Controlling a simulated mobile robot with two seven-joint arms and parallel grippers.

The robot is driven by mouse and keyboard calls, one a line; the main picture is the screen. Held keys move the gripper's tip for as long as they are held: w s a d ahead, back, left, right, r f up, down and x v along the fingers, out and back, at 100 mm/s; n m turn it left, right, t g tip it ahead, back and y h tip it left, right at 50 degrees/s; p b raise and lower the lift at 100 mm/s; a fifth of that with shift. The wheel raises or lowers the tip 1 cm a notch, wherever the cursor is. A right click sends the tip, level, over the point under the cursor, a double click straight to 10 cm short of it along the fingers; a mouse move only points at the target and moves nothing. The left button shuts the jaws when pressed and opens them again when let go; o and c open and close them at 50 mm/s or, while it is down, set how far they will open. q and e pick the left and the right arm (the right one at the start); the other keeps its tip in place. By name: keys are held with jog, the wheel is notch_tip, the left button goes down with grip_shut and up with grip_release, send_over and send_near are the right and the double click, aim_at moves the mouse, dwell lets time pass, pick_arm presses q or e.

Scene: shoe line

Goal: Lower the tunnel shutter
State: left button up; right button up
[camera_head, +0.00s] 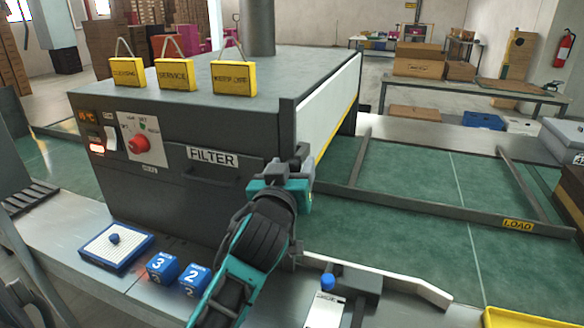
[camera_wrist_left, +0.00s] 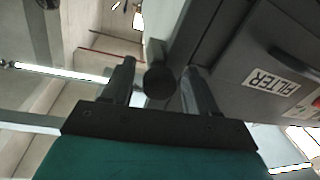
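The tunnel shutter (camera_head: 325,110) is a pale panel with a yellow lower edge on the right side of the dark grey tunnel housing (camera_head: 195,165). The opening under it is largely hidden. My left gripper (camera_head: 301,168) is at the housing's near right corner, beside the shutter's near end. In the left wrist view, a dark round knob (camera_wrist_left: 160,82) sits between the two spread fingers of my left gripper (camera_wrist_left: 160,70), with gaps visible on both sides. What the knob is fixed to is partly hidden. My right gripper is in neither view.
The FILTER drawer (camera_head: 212,158) and a red dial (camera_head: 138,144) are on the housing front. Yellow tags (camera_head: 176,75) stand on top. Blue numbered blocks (camera_head: 162,267) and a blue-edged tray (camera_head: 92,257) lie on the front ledge. The green belt (camera_head: 420,185) is clear at right.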

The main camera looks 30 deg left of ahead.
pick_arm(q)
grip_shut()
dwell(0.3)
jog(key=shift+a+f, duration=0.1)
jog(key=shift+f, duration=0.05)
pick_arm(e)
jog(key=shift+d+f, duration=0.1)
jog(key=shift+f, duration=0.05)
